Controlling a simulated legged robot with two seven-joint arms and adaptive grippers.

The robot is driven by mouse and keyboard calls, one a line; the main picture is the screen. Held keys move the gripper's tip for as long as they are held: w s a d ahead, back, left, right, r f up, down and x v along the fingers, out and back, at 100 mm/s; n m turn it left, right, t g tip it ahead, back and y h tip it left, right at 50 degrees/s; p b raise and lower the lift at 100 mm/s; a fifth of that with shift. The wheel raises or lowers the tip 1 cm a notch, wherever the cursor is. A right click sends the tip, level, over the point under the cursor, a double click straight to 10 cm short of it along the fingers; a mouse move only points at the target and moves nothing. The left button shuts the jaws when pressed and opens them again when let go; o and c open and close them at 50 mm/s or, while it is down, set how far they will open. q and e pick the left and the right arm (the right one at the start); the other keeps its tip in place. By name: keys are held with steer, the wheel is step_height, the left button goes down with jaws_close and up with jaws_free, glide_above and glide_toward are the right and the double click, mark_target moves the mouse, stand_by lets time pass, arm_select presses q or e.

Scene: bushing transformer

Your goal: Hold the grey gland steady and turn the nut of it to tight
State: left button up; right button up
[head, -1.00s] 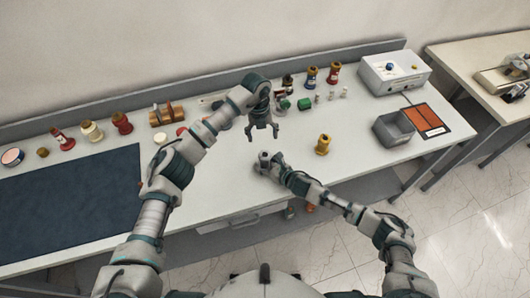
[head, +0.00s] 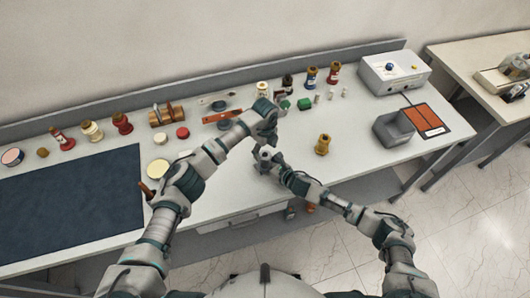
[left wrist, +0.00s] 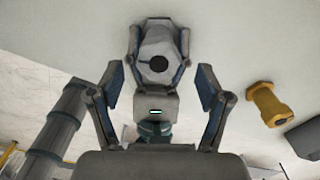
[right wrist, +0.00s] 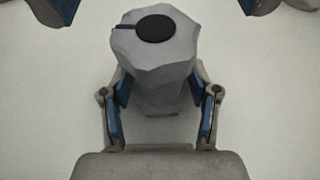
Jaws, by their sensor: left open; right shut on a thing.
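The grey gland (right wrist: 158,95) stands upright on the bench, its faceted nut (right wrist: 156,50) on top with a dark round opening and a dark line on the rim. My right gripper (right wrist: 160,100) is shut on the gland's body below the nut. In the left wrist view the nut (left wrist: 158,68) shows from above, with my right gripper's fingers on both sides. My left gripper (left wrist: 160,85) is open above the gland, its fingers apart on either side and not touching it. In the head view the gland (head: 265,153) is small and partly covered by my grippers.
A grey open bin (head: 393,128) and an orange pad (head: 424,117) lie farther right. Several bushings, spools and small parts line the back. A dark mat (head: 70,200) covers the left.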

mark_target(265, 156)
arm_select(q)
steer(key=shift+f, duration=1.2)
steer(key=c, duration=1.2)
steer(key=shift+o, duration=0.2)
